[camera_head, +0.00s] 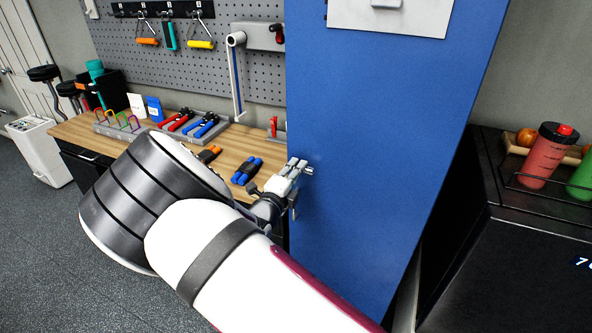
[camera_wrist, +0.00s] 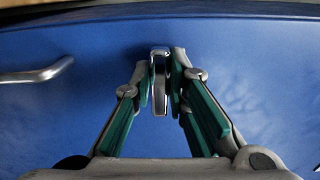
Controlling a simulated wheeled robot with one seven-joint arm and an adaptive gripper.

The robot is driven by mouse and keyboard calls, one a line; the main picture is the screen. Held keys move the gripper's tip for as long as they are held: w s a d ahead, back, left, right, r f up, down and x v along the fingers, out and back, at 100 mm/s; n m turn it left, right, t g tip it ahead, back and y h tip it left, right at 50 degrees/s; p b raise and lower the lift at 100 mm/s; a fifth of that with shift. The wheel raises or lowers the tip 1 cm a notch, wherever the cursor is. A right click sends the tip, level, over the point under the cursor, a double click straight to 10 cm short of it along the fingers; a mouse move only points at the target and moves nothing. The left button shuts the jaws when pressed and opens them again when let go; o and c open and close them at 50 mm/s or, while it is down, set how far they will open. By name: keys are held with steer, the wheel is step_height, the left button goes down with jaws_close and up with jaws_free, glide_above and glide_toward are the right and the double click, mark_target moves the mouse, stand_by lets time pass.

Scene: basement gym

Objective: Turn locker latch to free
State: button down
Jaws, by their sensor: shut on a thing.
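The blue locker door (camera_head: 375,130) stands upright in the middle of the head view and fills most of the wrist view (camera_wrist: 240,75). The small silver latch (camera_wrist: 159,82) sticks out from the door, its long side running up and down in the wrist view. My gripper (camera_wrist: 161,78) is shut on the latch, with one green-padded finger on each side. In the head view my gripper (camera_head: 297,171) is at the door's left part, and my arm hides some of the bench below it. The latch is mostly hidden there.
A silver bar handle (camera_wrist: 38,74) is on the door, left of the latch in the wrist view. A wooden bench (camera_head: 140,141) with hand grips and trays stands left of the door. A dark cabinet (camera_head: 530,260) with a red bottle (camera_head: 548,158) is at the right.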

steer(key=shift+n, duration=0.3)
stand_by(0.4)
steer(key=c, duration=1.6)
jaws_free()
steer(key=shift+o, duration=0.2)
steer(key=v, duration=1.2)
